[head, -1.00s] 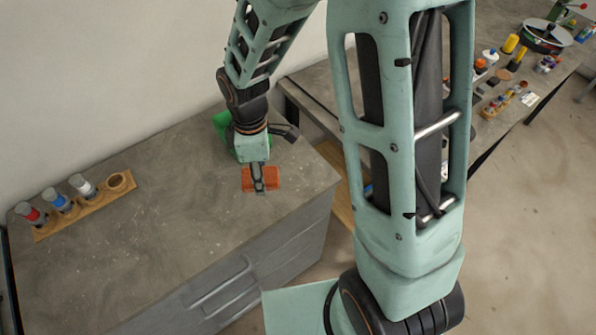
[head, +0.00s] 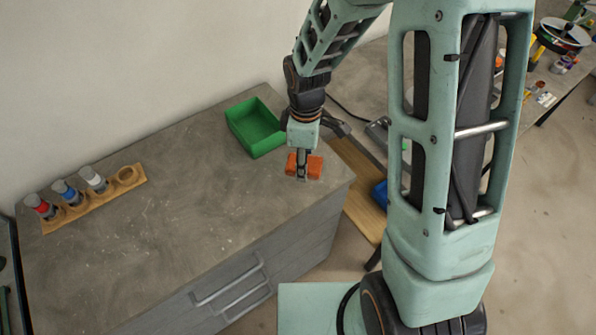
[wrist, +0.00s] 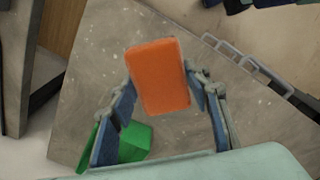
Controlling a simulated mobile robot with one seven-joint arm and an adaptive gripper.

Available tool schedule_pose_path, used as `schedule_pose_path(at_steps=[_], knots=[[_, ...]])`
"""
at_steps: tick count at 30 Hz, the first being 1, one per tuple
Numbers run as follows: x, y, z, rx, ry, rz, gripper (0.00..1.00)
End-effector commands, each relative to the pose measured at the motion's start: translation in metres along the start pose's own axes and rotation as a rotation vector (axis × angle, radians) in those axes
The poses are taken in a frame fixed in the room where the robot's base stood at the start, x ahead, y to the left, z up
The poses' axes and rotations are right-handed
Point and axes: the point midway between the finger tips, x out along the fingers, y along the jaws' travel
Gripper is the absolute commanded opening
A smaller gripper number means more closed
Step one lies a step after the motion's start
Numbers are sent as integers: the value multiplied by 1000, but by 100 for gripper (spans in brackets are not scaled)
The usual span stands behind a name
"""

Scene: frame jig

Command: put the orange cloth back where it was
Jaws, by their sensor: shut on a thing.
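The orange cloth (head: 315,166) is a folded, block-like pad. It is over the right end of the grey cabinet top (head: 190,215), near the corner; I cannot tell whether it touches the surface. My gripper (head: 303,168) points down and is shut on the cloth, hiding its middle in the head view. In the wrist view the cloth (wrist: 158,76) sits between the two blue-padded fingers of my gripper (wrist: 162,95).
A green open tray (head: 255,128) stands left of my gripper on the cabinet top and looks empty. A workbench with small items is at the upper right.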

Motion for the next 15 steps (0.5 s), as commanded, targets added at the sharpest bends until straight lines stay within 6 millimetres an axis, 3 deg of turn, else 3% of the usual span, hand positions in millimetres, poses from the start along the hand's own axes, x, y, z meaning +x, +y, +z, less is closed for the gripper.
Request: schedule_pose_path(at_steps=[1,3,15], knots=[[20,5,-4,-1,-2,-4,21],[31,14,-9,0,-2,-3,21],[58,36,-23,0,-2,-3,21]])
